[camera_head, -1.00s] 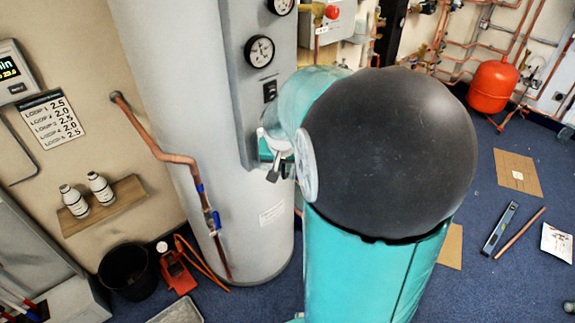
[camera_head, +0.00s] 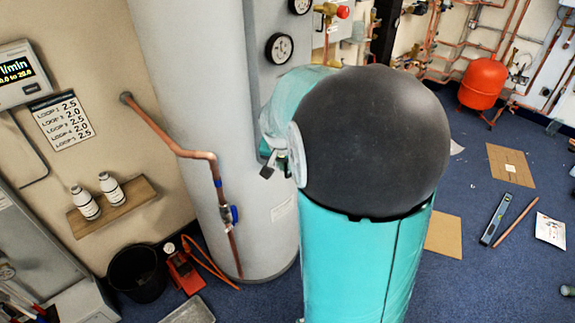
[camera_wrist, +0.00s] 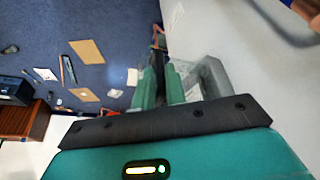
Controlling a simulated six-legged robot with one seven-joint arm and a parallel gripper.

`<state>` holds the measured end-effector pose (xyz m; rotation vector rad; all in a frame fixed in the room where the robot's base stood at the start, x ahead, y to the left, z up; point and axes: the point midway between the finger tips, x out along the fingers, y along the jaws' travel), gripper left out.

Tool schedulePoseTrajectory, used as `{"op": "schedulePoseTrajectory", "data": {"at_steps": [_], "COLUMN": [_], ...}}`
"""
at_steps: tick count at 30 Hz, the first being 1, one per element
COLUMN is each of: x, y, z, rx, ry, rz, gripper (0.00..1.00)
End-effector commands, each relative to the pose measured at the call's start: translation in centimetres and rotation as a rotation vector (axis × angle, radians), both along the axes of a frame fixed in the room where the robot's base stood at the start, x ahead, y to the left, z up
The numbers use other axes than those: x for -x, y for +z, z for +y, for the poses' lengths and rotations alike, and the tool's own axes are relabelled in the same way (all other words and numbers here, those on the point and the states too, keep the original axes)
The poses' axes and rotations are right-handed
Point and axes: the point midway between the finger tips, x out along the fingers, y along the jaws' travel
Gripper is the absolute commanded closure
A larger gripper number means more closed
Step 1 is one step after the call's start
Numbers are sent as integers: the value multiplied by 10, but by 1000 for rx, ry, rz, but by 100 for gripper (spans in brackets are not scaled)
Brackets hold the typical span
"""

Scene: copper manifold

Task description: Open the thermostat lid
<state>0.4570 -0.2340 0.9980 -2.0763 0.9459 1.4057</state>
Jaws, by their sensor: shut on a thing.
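My gripper (camera_head: 268,158) is beside the grey hot-water cylinder, mostly hidden behind my own arm in the head view. In the wrist view its two green fingers (camera_wrist: 162,88) are close together on part of a clear, greyish cover, which looks like the thermostat lid (camera_wrist: 213,76). The lid stands out to the right of the fingers, against the pale cylinder wall. The thermostat body cannot be made out in the head view. How far the lid is open cannot be told.
The cylinder (camera_head: 200,90) carries a round gauge (camera_head: 279,48) and a copper pipe with a blue valve (camera_head: 228,214). A wall shelf (camera_head: 120,208) holds two white bottles. A black bucket (camera_head: 137,275) stands below. A level (camera_head: 496,220) and cardboard lie on the blue floor at right.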

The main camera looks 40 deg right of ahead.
Motion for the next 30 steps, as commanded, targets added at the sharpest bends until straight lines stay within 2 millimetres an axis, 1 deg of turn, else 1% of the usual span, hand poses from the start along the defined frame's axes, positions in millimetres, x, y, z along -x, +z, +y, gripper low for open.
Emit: {"op": "schedulePoseTrajectory", "data": {"at_steps": [1, 20, 21, 24, 30], "x": [-8, -9, -9, -9, -7], "y": [5, 6, 6, 6, 5], "z": [0, -5, -5, -4, -4], "rx": [8, 10, 10, 9, 8], "ry": [8, -18, -18, -19, -23], "rz": [-18, -20, -20, -20, -17], "gripper": [100, 100, 86, 68, 68]}}
